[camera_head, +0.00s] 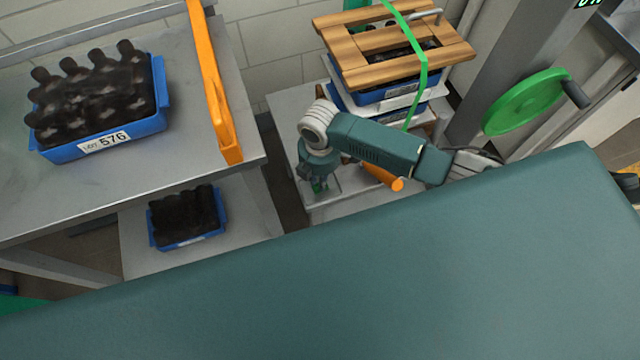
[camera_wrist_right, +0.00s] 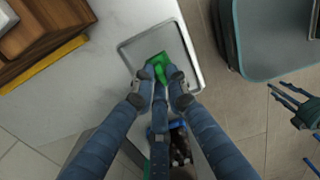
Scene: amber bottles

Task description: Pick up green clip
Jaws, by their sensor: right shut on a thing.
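The green clip (camera_wrist_right: 159,61) lies between the fingertips of my right gripper (camera_wrist_right: 160,74) in the right wrist view, over a shallow metal tray (camera_wrist_right: 130,50). In the head view my right gripper (camera_head: 319,183) points down at the tray (camera_head: 352,182), with a small bit of green at its tips. The fingers are shut on the clip and cover part of it. I cannot tell whether the clip touches the tray. Dark, spread parts at the right edge of the right wrist view look like my left gripper (camera_wrist_right: 300,105); the left arm is not in the head view.
A blue crate of dark bottles (camera_head: 100,140) stands on the left table, and another blue crate (camera_head: 186,234) sits on the lower shelf. A wooden frame (camera_head: 352,70) with a green strap (camera_head: 424,72) tops stacked crates behind my right arm. An orange bar (camera_head: 213,85) edges the table.

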